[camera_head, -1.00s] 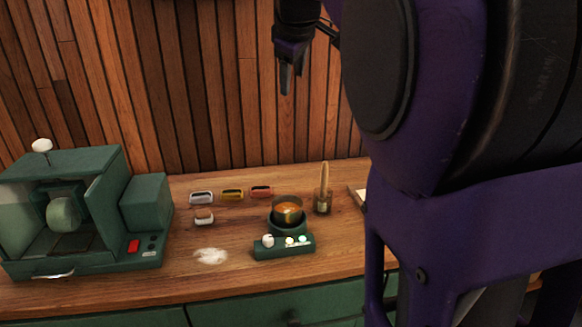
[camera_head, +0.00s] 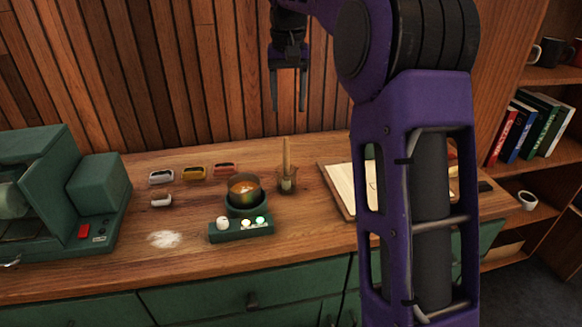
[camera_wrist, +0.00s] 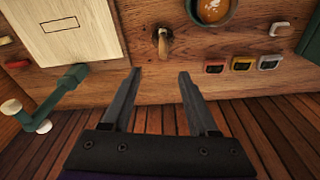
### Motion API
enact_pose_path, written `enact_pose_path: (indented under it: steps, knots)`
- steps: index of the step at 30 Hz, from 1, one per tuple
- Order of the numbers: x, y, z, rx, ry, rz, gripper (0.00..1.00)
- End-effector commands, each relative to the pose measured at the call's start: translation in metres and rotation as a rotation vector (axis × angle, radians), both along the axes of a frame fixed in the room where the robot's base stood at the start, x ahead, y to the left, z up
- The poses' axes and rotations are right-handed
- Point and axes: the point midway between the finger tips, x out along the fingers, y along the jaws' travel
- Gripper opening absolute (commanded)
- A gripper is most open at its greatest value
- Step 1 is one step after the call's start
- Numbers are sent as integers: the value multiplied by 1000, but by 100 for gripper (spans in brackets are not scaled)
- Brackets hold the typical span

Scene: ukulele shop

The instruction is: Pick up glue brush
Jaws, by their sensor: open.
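The glue brush (camera_head: 286,155) stands upright in a small glass jar (camera_head: 287,184) on the wooden counter, just right of the glue pot. Its light wooden handle points up, and its lower end is in the jar. The brush (camera_wrist: 163,42) also shows in the wrist view, seen from above, ahead of the gap between my fingers. My gripper (camera_head: 288,108) is open and empty, with its fingers pointing down above the brush and apart from it. It also shows in the wrist view (camera_wrist: 160,72).
The glue pot (camera_head: 245,188) sits on a green heater with knobs. Several small coloured items (camera_head: 195,173) lie behind it. A pale board (camera_head: 340,190) lies right of the jar. A green machine (camera_head: 40,185) stands at the left, and white powder (camera_head: 165,239) lies in front.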

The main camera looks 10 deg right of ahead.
Motion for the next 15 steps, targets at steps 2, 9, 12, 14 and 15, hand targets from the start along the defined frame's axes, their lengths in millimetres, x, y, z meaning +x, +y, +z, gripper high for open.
enact_pose_path:
  steps: [2, 9, 12, 14, 15]
  knots:
    - [1, -1, -21, 0, 4, 0, 60]
    - [8, -2, -73, -2, 3, 2, 60]
    - [10, -2, -89, -1, 2, 3, 60]
    - [11, -2, -96, -1, 0, 3, 60]
    - [12, -2, -99, -1, 0, 3, 60]
